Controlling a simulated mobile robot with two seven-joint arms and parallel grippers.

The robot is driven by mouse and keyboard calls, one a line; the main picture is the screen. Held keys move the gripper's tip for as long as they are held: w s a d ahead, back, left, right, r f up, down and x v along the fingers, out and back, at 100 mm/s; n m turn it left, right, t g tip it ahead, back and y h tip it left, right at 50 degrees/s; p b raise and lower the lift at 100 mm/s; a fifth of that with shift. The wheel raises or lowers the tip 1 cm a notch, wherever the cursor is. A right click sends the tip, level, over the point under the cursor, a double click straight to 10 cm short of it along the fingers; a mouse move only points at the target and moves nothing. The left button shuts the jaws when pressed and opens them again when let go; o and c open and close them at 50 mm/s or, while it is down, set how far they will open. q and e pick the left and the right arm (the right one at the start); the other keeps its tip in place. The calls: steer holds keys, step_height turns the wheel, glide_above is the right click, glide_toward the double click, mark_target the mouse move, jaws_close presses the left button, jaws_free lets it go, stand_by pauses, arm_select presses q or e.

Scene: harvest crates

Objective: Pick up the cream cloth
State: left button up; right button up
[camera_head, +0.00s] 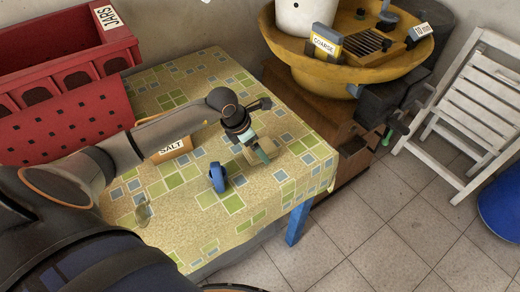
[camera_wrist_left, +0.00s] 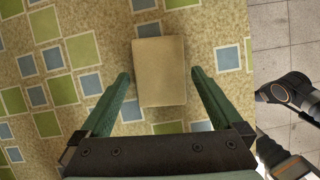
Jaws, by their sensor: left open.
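The cream cloth (camera_wrist_left: 160,72) is a tan, flat rectangular piece lying on the patterned tablecloth. In the head view the cloth (camera_head: 249,156) is near the right part of the table, partly hidden by my left gripper (camera_head: 262,150). In the left wrist view my left gripper (camera_wrist_left: 158,88) is open, with one green finger on each side of the cloth's near part. There is a gap between each finger and the cloth. I cannot tell how high the fingertips are above the table.
A blue ring-shaped object (camera_head: 218,178) stands near the cloth. A SALT box (camera_head: 172,150), a small clear item (camera_head: 143,213) and a red JARS crate (camera_head: 62,128) are on the table (camera_head: 245,208). A yellow basin (camera_head: 345,75) stands behind. Open tablecloth surrounds the cloth.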

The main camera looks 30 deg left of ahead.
arm_select(q)
steer(key=shift+c, duration=0.2)
steer(key=c, duration=1.1)
step_height(320, 180, up, 10)
steer(key=shift+r, duration=0.1)
steer(key=shift+c, duration=0.2)
steer(key=o, duration=0.8)
steer(key=c, duration=0.6)
